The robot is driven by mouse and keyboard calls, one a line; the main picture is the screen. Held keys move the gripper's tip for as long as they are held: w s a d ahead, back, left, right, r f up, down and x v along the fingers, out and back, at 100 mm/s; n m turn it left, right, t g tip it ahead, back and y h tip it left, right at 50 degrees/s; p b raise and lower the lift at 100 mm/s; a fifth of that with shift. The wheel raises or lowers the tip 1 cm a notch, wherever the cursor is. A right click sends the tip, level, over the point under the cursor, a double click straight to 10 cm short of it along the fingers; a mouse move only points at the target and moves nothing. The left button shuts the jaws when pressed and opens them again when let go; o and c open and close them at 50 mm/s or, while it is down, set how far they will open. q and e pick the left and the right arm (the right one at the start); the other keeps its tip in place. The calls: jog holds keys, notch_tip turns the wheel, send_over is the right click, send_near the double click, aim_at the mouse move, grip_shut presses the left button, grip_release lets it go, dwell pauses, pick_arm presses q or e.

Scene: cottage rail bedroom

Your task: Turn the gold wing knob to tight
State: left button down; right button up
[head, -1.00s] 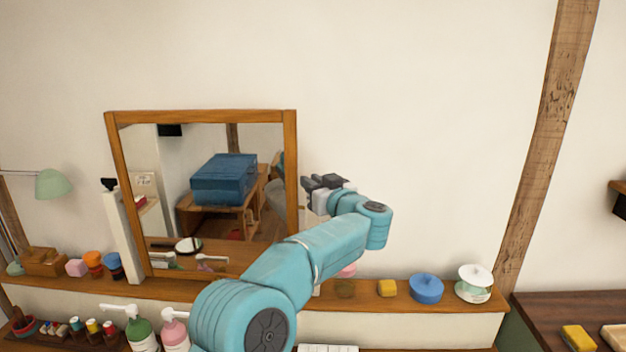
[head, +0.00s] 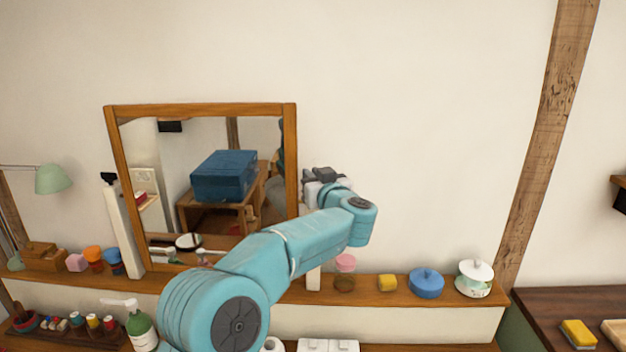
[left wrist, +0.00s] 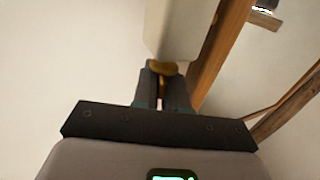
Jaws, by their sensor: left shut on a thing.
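The gold wing knob (left wrist: 163,68) shows in the left wrist view at the tips of my left gripper (left wrist: 162,90). The jaws are shut on it, one finger on each side, and its lower part is between them. The knob sits at the end of a white post (left wrist: 178,28) beside the mirror's wooden frame (left wrist: 217,48). In the head view my left gripper (head: 320,175) is at the right edge of the mirror (head: 291,150), and the gripper hides the knob there. I cannot read the knob's turn angle. My right gripper is not in view.
A shelf (head: 365,292) below holds a yellow block (head: 387,283), a blue lidded pot (head: 426,284) and a white-lidded jar (head: 475,279). A green pump bottle (head: 140,328) stands lower left. The wall right of the gripper is clear.

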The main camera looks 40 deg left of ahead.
pick_arm(q)
jog(key=m+t+h, duration=0.2)
jog(key=t+h, duration=0.1)
jog(key=shift+s+a+m, duration=0.1)
jog(key=shift+m, duration=0.3)
jog(key=shift+m+t+h+b, duration=0.55)
jog(key=shift+m+t+h, duration=0.35)
jog(key=shift+h, duration=0.2)
jog(key=m+t+h+b, duration=0.1)
jog(key=m+h+b, duration=0.1)
jog(key=h+b, duration=0.1)
jog(key=m+t+h+b, duration=0.1)
jog(key=m+h+b, duration=0.1)
jog(key=b, duration=0.3)
jog(key=m+h+b, duration=0.1)
jog(key=h+b, duration=0.2)
jog(key=b, duration=0.1)
jog(key=shift+f+m+t+h+b, duration=0.3)
jog(key=shift+f+m+t+b, duration=0.05)
jog(key=shift+m+t, duration=0.05)
jog(key=shift+r+m+h+b, duration=0.3)
jog(key=shift+m+h, duration=0.3)
jog(key=shift+h, duration=0.5)
jog(key=shift+m+h, duration=0.3)
jog(key=c, duration=1.5)
grip_release()
jog(key=shift+c, duration=0.2)
jog(key=shift+r, duration=0.1)
